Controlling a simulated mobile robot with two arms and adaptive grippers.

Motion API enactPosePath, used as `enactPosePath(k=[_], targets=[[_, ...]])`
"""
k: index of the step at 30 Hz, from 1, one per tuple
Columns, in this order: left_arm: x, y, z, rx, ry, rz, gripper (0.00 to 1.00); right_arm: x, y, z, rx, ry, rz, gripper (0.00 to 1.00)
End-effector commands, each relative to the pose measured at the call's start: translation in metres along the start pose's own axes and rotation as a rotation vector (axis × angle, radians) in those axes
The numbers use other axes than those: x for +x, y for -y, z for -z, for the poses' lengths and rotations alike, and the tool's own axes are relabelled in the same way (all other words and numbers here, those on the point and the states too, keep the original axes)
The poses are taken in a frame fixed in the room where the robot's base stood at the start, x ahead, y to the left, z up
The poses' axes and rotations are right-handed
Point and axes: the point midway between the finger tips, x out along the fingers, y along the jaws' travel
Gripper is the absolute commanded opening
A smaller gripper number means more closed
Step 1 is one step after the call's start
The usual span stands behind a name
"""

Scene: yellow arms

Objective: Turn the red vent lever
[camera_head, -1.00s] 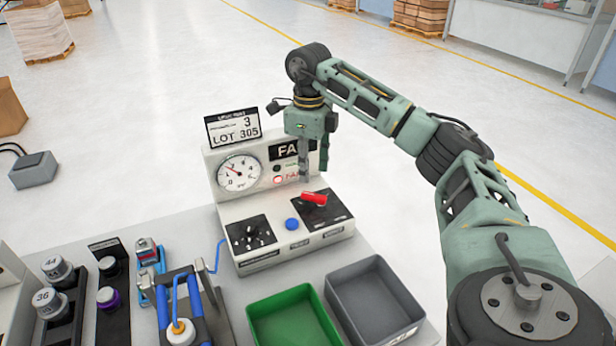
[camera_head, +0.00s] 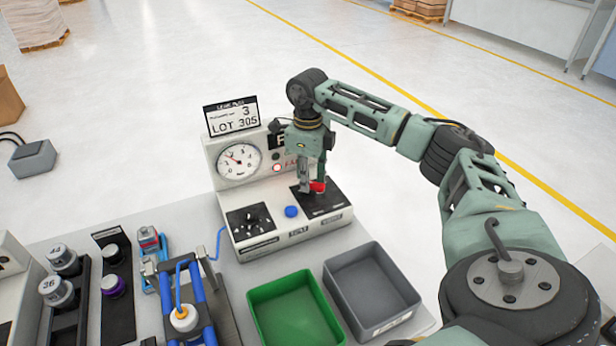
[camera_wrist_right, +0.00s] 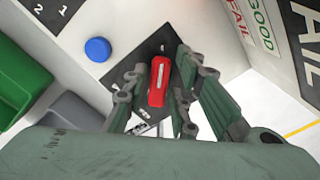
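The red vent lever (camera_head: 317,186) sits on a dark plate at the right of the white leak test unit (camera_head: 245,225). It also shows in the right wrist view (camera_wrist_right: 159,82), lying lengthwise between my fingers. My right gripper (camera_head: 312,184) is lowered over the lever. In the right wrist view the right gripper's fingers (camera_wrist_right: 158,95) stand apart on both sides of the lever, with a visible gap on each side. In the head view the fingers hide part of the lever. My left gripper is not in view.
A blue button (camera_head: 292,211) and a black knob (camera_head: 251,218) are on the same unit, left of the lever. A gauge (camera_head: 239,161) and a lot sign (camera_head: 232,117) stand behind. A green bin (camera_head: 296,312) and a grey bin (camera_head: 371,291) are in front.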

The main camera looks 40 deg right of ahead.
Motion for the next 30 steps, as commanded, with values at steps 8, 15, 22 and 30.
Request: enactPosePath(k=[8, 15, 22, 30], targets=[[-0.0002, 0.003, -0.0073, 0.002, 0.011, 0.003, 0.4, -0.0003, -0.0001, -0.0002, 0.0, 0.0, 0.0, 0.0], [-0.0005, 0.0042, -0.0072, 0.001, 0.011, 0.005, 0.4, -0.0006, 0.0002, -0.0002, 0.007, 0.0, 0.0, 0.0], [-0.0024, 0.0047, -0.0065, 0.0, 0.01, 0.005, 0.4, -0.001, 0.0029, -0.0001, 0.079, 0.0, 0.0, 0.0], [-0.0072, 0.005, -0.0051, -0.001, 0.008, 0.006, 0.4, -0.0014, 0.0092, 0.0009, 0.281, 0.0, 0.0, 0.0]])
